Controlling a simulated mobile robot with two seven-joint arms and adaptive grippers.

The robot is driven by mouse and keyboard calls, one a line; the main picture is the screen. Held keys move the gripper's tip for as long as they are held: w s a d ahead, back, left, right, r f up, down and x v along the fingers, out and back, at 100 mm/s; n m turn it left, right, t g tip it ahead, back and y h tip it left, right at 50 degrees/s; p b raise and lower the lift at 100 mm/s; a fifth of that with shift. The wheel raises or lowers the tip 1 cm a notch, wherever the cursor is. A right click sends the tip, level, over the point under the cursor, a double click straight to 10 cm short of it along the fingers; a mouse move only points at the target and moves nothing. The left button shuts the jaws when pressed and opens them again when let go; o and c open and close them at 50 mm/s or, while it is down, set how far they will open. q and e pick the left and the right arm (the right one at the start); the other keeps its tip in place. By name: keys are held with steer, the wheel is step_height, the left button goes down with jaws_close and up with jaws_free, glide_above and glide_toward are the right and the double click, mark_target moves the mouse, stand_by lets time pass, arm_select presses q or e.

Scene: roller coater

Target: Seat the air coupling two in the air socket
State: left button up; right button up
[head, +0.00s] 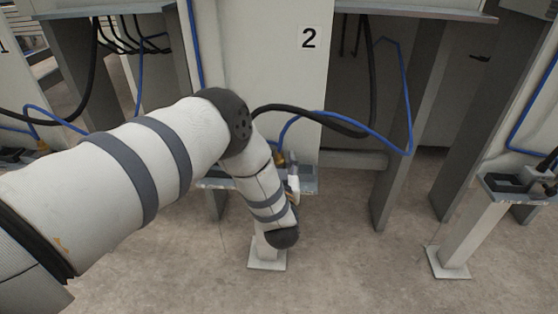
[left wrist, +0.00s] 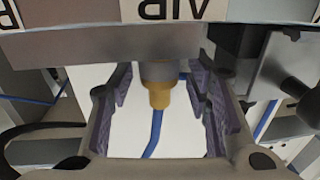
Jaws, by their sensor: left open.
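The air coupling two, a grey body with a brass-yellow end (left wrist: 159,96), sits between my left gripper's fingers in the left wrist view. Its blue hose (left wrist: 155,132) runs from the brass end. My left gripper (left wrist: 165,108) is open, with a purple-grey pad on each side of the coupling and gaps between. In the head view the left gripper (head: 291,182) is at the small shelf below the number 2 panel, largely hidden by my arm. The coupling's grey end meets the grey plate edge (left wrist: 80,45); the air socket is hidden, so I cannot tell how they join.
An upside-down AIR label (left wrist: 172,9) is beside the plate. A dark block with a black plug (left wrist: 296,88) stands close on the right. Black and blue hoses (head: 345,117) loop right of the panel. Another shelf on a post (head: 470,238) stands at right.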

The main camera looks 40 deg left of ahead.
arm_select(q)
steer(key=shift+s+d+r, duration=0.15)
steer(key=shift+r, duration=0.1)
steer(key=p+v, duration=0.2)
steer(key=v, duration=1)
steer(key=s+d+f+m+g+h, duration=0.3)
steer(key=s+f+g+h, duration=0.1)
steer(key=s+f, duration=0.65)
steer(key=s+d+f+m+g+h, duration=0.25)
steer(key=s+f+g+h, duration=0.25)
steer(key=s+f, duration=0.55)
steer(key=s+r+m+g+h, duration=0.1)
steer(key=s+r+g, duration=0.25)
steer(key=s, duration=0.75)
steer(key=s+d+r+g, duration=0.15)
steer(key=s+g, duration=0.25)
steer(key=s, duration=0.7)
steer(key=s+r+m+g+h, duration=0.1)
steer(key=s+r+g, duration=0.25)
steer(key=s, duration=0.75)
steer(key=w+r+t+p, duration=0.3)
steer(key=w+r+p, duration=0.7)
steer(key=r+p, duration=0.2)
steer(key=shift+w+a+r+p, duration=0.15)
steer(key=shift+w+r+p, duration=0.05)
steer(key=shift+p, duration=0.25)
arm_select(e)
steer(key=w+r+t, duration=0.4)
steer(key=w+r, duration=0.7)
steer(key=r, duration=0.4)
